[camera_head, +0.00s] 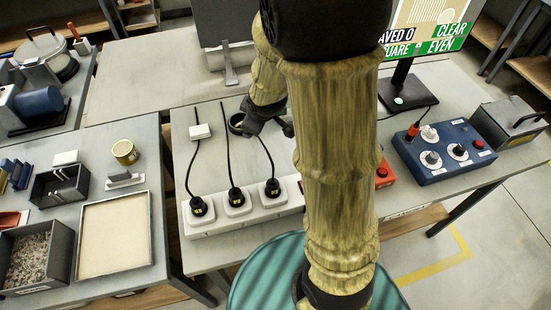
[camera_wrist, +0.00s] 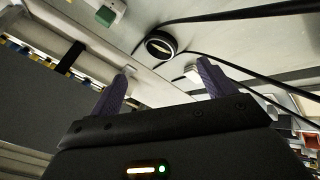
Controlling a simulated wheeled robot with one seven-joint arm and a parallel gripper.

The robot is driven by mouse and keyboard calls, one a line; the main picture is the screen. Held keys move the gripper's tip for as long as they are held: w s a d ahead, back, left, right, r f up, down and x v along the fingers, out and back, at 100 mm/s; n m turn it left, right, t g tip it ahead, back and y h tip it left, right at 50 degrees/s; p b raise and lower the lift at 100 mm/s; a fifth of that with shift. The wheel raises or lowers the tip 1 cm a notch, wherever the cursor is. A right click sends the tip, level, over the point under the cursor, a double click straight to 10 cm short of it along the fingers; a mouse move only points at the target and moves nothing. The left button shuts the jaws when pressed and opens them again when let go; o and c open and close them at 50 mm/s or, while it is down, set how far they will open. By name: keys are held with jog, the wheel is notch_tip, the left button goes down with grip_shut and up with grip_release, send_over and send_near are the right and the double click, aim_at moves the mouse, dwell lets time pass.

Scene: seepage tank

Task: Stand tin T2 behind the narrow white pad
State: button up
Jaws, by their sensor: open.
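A yellow tin (camera_head: 124,152) stands upright on the left table; its lettering is too small to read, so I cannot tell whether it is T2. A small grey holder with a whitish top (camera_head: 125,180) lies just in front of it. A small white block (camera_head: 200,131) lies by a cable on the middle table; I cannot tell which piece is the narrow white pad. My gripper (camera_head: 268,122) is over the middle table, well right of the tin. In the wrist view my gripper (camera_wrist: 163,72) is open, with nothing between its fingers.
A dark ring (camera_head: 236,123) lies beside my gripper and shows beyond the fingers in the wrist view (camera_wrist: 160,44). A white socket strip (camera_head: 237,206) with several black plugs and cables lies in front. A sand tray (camera_head: 115,235) and gravel box (camera_head: 30,257) fill the left table's front.

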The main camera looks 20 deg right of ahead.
jog(key=s+m+g, duration=0.4)
jog(key=s+m, duration=0.5)
jog(key=s, duration=0.6)
jog(key=shift+s+r, duration=0.15)
jog(key=shift+a, duration=0.1)
jog(key=shift+c, duration=0.4)
